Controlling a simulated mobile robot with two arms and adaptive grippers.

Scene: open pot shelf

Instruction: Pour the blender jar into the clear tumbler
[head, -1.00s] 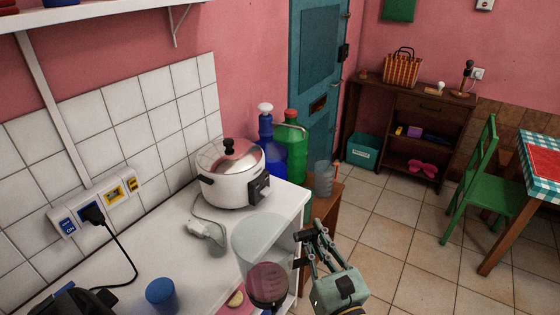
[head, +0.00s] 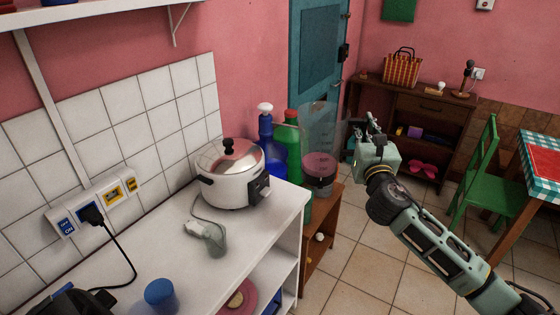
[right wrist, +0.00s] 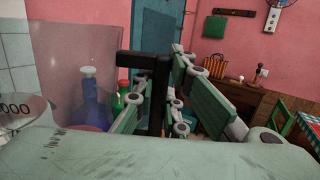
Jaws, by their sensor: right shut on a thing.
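The clear blender jar (head: 320,125), with pink liquid (head: 319,166) in its bottom, is held about upright over the small wooden stand. It also shows at the left in the right wrist view (right wrist: 75,55). My right gripper (head: 354,142) is shut on the jar's dark handle (right wrist: 154,100), right of the jar. The clear tumbler is mostly hidden behind the jar; a clear patch just below the liquid (head: 318,187) may be part of it, but I cannot tell.
The wooden stand (head: 322,222) is beside the white counter (head: 240,265). A white cooker (head: 228,190), a blue bottle (head: 268,140) and a green bottle (head: 291,130) are left of the jar. A blue-lidded container (head: 160,293) stands at the front.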

